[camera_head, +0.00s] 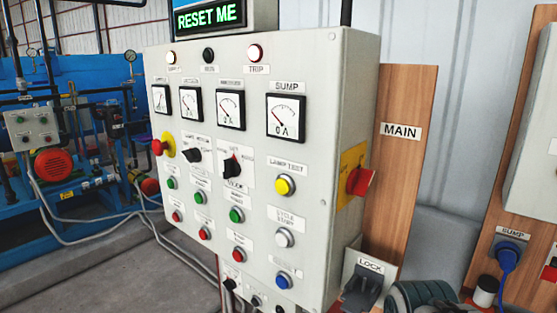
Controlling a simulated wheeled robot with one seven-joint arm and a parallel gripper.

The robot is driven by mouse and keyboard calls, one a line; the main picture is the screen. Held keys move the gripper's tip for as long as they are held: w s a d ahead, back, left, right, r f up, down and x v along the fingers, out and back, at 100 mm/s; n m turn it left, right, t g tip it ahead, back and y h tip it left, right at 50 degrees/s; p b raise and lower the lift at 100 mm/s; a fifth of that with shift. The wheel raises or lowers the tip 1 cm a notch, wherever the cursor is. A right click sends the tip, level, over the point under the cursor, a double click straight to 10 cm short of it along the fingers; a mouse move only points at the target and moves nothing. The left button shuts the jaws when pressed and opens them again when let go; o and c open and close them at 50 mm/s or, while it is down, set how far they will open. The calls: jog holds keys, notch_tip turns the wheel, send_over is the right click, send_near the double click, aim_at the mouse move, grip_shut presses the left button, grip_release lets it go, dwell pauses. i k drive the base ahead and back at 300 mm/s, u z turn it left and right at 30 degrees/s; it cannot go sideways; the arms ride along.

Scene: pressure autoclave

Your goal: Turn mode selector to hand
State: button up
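A grey control panel (255,140) fills the middle of the head view, seen at an angle. Two black rotary selectors sit in its middle row. The left selector (192,155) has a small plate above it whose print is too small to read surely. The right selector (232,167) has a white plate around it and a red mark near its top. Which one is the mode selector, and which position is hand, I cannot read. My gripper does not show in this view.
Several gauges, lamps and push buttons cover the panel, including a yellow button (284,186). A red switch handle (361,182) juts from its right side. A LOCK bracket (362,287) and a dark ribbed object (422,296) are low right. Floor is open at left.

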aim_at(231, 168)
jog(key=k, duration=0.5)
jog(key=u, duration=1.9)
jog(key=i, duration=0.6)
jog(key=z, duration=1.75)
